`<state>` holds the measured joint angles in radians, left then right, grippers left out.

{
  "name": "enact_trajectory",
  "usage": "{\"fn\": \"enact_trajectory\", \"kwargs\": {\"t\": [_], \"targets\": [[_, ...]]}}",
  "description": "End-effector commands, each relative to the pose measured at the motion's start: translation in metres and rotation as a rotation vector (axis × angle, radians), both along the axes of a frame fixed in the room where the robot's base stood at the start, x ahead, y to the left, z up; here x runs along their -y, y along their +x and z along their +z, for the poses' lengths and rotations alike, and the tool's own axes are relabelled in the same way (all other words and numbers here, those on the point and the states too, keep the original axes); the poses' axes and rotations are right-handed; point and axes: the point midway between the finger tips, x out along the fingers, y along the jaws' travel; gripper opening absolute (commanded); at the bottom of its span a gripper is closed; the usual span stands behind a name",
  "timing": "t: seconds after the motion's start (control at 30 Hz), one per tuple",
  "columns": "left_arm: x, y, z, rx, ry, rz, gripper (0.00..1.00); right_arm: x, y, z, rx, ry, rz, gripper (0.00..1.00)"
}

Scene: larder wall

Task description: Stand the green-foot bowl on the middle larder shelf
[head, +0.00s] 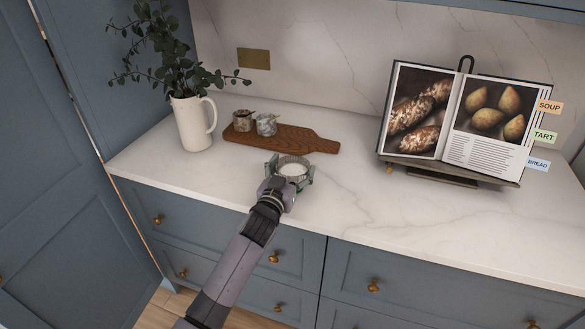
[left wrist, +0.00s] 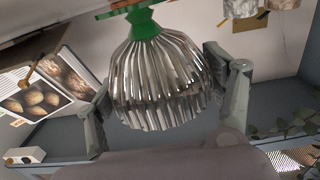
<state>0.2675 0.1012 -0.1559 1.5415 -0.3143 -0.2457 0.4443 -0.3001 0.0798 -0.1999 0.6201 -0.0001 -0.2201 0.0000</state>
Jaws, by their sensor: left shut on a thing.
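The green-foot bowl is a ribbed silvery bowl (left wrist: 158,85) on a green stem and foot (left wrist: 146,24). In the head view the bowl (head: 293,167) is upright, its open top facing up, over the counter in front of the wooden board. My left gripper (head: 289,178) is shut on it; in the left wrist view, which looks upside down, the fingers (left wrist: 168,100) flank its ribbed sides. I cannot tell whether the foot touches the counter. My right gripper and the middle larder shelf are not in view.
A wooden board (head: 285,138) with two small stone-patterned pots (head: 266,124) lies behind the bowl. A white jug with leafy stems (head: 192,122) stands left. An open cookbook (head: 462,115) on a stand is at right. The marble counter (head: 400,215) is clear in front.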

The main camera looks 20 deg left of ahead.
Motion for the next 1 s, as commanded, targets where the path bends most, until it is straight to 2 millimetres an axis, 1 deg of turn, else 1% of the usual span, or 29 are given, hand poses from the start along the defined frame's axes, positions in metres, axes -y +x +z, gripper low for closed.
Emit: {"fn": "enact_trajectory", "kwargs": {"t": [0.3,0.43,0.47,0.73,1.0], "targets": [[0.0002,0.0002,-0.0022,0.005,0.001,-0.001,0.32,0.0,0.0,0.0005,0.0,0.0,0.0,0.0],[0.0003,0.0002,-0.007,0.005,0.001,-0.001,0.32,0.0,-0.0001,-0.0028,0.0,0.0,0.0,0.0],[0.0002,0.0001,-0.0069,0.002,0.001,-0.001,0.77,-0.0001,-0.0001,-0.0016,0.0,0.0,0.0,0.0],[0.0001,0.0,-0.0065,0.002,0.001,-0.001,0.95,-0.0001,0.0,-0.0014,0.0,0.0,0.0,0.0],[0.0001,0.0,-0.0064,0.002,0.001,-0.001,0.96,-0.0001,0.0,-0.0014,0.0,0.0,0.0,0.0]]}}
